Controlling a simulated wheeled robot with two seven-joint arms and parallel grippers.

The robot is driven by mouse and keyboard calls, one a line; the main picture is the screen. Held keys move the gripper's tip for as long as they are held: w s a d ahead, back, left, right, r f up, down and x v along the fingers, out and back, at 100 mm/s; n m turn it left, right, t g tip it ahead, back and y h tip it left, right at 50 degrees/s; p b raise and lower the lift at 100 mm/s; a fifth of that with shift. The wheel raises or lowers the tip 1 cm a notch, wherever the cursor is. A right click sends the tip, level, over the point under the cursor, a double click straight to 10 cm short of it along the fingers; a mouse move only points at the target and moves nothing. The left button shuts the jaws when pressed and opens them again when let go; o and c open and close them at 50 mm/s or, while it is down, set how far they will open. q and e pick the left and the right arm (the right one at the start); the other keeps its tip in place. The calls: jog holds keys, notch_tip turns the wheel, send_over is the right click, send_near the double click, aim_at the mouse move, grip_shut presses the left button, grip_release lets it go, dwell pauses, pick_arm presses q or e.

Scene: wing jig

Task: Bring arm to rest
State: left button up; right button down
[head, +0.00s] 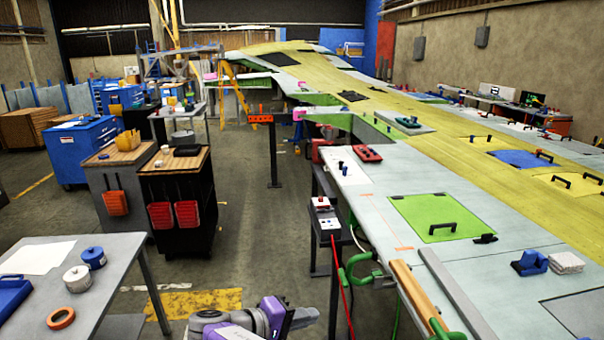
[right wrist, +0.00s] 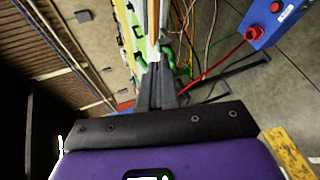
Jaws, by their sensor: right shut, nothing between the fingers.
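My right gripper (head: 304,317) shows at the bottom middle of the head view, low over the floor between the grey table and the wing. Its body is purple and grey, and its fingers point to the right. In the right wrist view the dark fingers (right wrist: 160,76) are together, with nothing between them. The wing panel (head: 400,190) with its green hatch (head: 437,217) lies to the right of the gripper, apart from it. My left gripper is not in view.
A grey table (head: 110,262) with tape rolls stands at the left. A small stand with a red-and-white box (head: 325,216), a red cable and a green clamp (head: 358,272) lie along the wing edge. Dark tool carts (head: 176,205) stand further back. The aisle floor (head: 255,225) is clear.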

jog(key=w+d+f+n+g+y, duration=0.2)
jog(key=d+f+g, duration=0.1)
jog(key=f, duration=0.9)
jog(key=s+d+f+g+y, duration=0.2)
jog(key=s+f+y, duration=0.15)
jog(key=f, duration=0.55)
jog(key=s+d+f+g+y, duration=0.2)
jog(key=s+f, duration=0.2)
jog(key=f, duration=0.5)
jog(key=s+d+f+m+y, duration=0.2)
jog(key=s+f+m+y, duration=0.6)
jog(key=s+f+m, duration=0.4)
jog(key=shift+s+f, duration=0.65)
jog(key=shift+s, duration=1.05)
jog(key=shift+y, duration=0.25)
